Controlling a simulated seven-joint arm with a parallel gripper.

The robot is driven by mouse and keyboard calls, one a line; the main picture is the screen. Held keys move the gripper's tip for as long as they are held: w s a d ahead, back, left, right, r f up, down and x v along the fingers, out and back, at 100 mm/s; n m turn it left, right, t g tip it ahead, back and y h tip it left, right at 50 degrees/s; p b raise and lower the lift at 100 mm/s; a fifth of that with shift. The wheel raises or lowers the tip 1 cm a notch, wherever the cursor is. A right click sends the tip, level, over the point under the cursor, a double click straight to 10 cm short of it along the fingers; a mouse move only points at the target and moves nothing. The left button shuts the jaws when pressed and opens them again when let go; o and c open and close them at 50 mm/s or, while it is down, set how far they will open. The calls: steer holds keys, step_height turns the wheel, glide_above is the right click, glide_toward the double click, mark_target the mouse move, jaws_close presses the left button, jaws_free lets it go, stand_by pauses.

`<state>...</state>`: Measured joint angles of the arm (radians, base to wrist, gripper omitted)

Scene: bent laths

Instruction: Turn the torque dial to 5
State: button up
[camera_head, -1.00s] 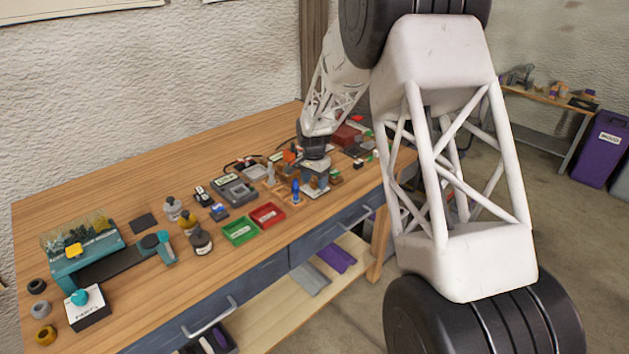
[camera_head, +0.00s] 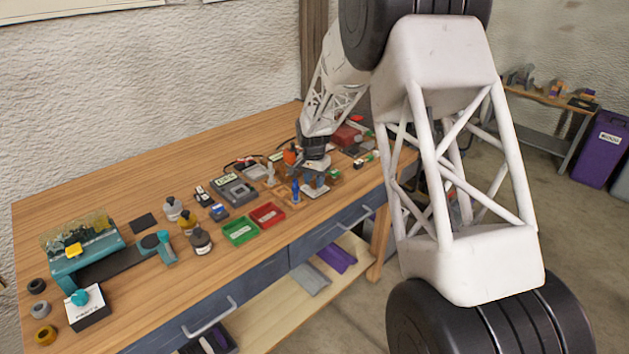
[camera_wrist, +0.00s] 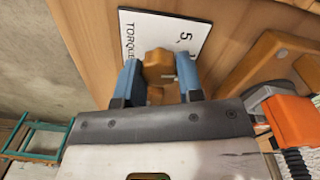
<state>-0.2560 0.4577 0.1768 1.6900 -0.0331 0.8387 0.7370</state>
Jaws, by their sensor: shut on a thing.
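The torque dial's tan-orange knob (camera_wrist: 158,66) stands by a white card (camera_wrist: 143,28) in the wrist view. The card reads "TORQUE", and a "5" shows near the knob's upper right. My gripper (camera_wrist: 160,72) has its two blue fingers on either side of the knob, shut on it. Part of the knob's lower end is hidden by the gripper body, and I cannot read its pointer clearly. In the head view my gripper (camera_head: 316,163) is low over the bench's right part, and the dial cannot be made out there.
An orange tool (camera_wrist: 291,118) and a tan wooden fixture (camera_wrist: 275,62) are close to the right of my gripper. A red tray (camera_head: 267,216) and a green tray (camera_head: 240,231) stand near the bench front. The bench top (camera_head: 95,190) is bare at the back left.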

mark_target(313, 181)
steer(key=n, duration=0.4)
steer(key=shift+n, duration=1.9)
steer(key=o, duration=0.9)
steer(key=shift+s+a+r, duration=0.1)
steer(key=shift+r, duration=1.85)
steer(key=shift+a+r, duration=0.1)
steer(key=shift+r, duration=1.85)
